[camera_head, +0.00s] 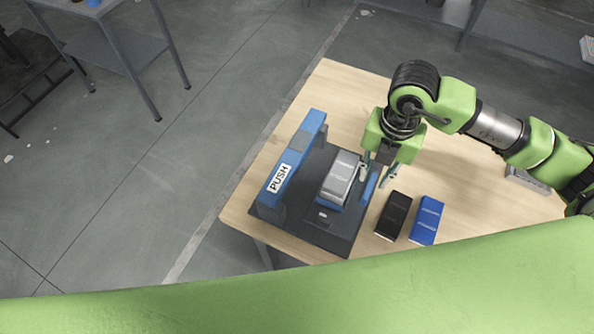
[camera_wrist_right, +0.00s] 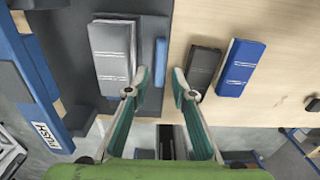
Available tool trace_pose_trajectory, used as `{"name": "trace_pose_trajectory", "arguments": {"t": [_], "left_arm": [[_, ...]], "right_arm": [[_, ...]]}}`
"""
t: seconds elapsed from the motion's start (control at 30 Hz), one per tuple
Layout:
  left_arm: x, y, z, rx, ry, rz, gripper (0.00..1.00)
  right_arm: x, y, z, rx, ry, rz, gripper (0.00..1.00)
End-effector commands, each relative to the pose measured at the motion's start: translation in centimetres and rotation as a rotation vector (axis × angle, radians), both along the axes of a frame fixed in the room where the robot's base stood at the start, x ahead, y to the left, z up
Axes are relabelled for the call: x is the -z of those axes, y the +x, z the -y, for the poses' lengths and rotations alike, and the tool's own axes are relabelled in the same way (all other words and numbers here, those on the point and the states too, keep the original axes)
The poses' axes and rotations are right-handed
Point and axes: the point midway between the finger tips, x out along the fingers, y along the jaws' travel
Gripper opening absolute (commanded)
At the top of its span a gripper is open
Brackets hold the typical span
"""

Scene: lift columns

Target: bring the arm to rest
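My right gripper (camera_head: 374,180) is above the wooden table, its fingers pointing down beside the grey block on the dark fixture. My right arm (camera_head: 500,128) reaches in from the right side. My left gripper is in neither view.
The fixture (camera_head: 338,230) has a blue post with a PUSH label (camera_head: 279,178) and carries a grey block (camera_head: 341,172). A black block (camera_head: 393,215) and a blue block (camera_head: 427,220) lie beside it. The table's right part (camera_head: 475,200) has free room.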

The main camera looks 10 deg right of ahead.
Motion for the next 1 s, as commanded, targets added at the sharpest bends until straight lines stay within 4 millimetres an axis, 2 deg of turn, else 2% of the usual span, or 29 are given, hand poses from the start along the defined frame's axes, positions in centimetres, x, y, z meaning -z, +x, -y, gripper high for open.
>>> {"name": "trace_pose_trajectory", "arguments": {"t": [0.07, 0.6, 0.67, 0.83, 1.0], "left_arm": [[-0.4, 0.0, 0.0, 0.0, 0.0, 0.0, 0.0], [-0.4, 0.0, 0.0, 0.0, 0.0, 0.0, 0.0], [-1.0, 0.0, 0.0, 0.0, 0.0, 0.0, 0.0], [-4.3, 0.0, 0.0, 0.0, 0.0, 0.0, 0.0], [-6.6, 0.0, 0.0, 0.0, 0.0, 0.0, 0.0]], "right_arm": [[-0.5, 0.0, 0.0, 0.0, 0.001, 0.001, 0.24], [-0.6, 0.1, 0.0, 0.0, 0.001, 0.002, 0.24], [-1.2, 0.1, 0.0, 0.0, 0.001, 0.002, 0.24], [-4.5, 0.1, 0.0, 0.0, 0.001, 0.002, 0.24], [-6.8, 0.0, 0.0, 0.0, 0.001, 0.002, 0.24]]}}
